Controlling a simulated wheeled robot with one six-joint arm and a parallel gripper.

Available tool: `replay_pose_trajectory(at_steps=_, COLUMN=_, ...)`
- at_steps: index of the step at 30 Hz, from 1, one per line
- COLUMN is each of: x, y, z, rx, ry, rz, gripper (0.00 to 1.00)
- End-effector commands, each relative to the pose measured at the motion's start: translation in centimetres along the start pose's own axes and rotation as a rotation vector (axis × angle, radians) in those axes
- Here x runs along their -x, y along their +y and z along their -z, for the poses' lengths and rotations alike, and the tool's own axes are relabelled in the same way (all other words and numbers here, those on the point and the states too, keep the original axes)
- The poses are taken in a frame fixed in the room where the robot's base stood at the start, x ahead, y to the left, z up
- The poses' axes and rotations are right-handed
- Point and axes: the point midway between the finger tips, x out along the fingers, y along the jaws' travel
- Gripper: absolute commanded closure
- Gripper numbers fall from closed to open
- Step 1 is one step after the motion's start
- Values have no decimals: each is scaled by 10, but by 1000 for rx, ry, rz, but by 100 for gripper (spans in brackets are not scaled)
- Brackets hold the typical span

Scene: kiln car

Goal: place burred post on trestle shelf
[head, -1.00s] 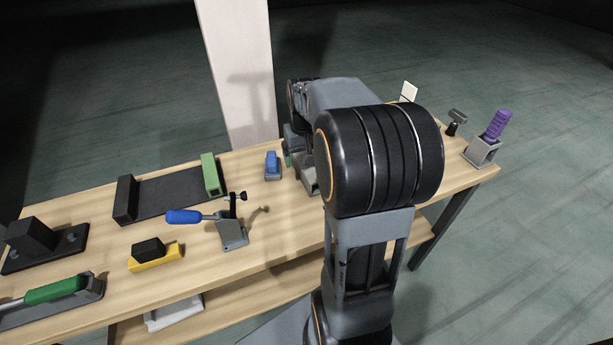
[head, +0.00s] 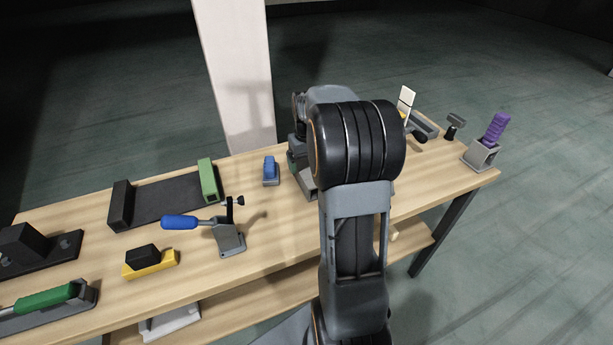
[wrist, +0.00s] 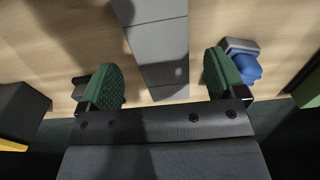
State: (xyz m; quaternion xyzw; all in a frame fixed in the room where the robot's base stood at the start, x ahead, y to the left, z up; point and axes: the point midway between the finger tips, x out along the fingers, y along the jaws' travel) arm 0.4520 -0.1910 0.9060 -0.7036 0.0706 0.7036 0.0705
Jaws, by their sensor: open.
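My gripper (wrist: 160,84) shows in the wrist view with its two green pads open and well apart. A grey segmented block (wrist: 158,45) lies in the gap between the pads, apart from both as far as I can see. In the head view a grey block (head: 309,186) shows beside my arm, which hides most of the gripper. I cannot tell whether this block is the burred post. The trestle shelf (head: 262,291) is the wooden board under the tabletop, partly hidden by my arm.
A blue item (wrist: 241,62) stands close beside the right pad. On the bench (head: 285,229) are a blue-handled clamp (head: 229,235), a yellow-based black block (head: 150,262) and a purple-handled tool (head: 496,128). A pale tray (head: 170,322) lies on the shelf. A white pillar (head: 236,75) stands behind.

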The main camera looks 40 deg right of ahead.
Motion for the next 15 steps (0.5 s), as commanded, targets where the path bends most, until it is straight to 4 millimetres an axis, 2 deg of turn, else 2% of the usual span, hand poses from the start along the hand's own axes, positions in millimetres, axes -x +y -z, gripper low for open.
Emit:
replay_pose_trajectory(at_steps=9, x=-38, y=-2, z=5, rx=-1, ry=-3, rz=1, gripper=11)
replay_pose_trajectory(at_steps=15, x=-51, y=-2, z=5, rx=0, ry=0, rz=0, gripper=11)
